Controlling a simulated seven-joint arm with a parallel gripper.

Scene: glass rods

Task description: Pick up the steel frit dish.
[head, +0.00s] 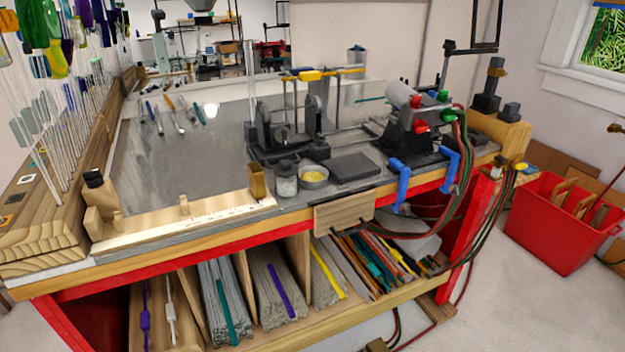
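My gripper is not in view.
A dark clamp stand (283,138) rises behind the dish. A torch with hoses (415,125) stands to the right, with blue clamps (402,182) at the bench edge. The grey bench top (185,160) is largely clear at left.

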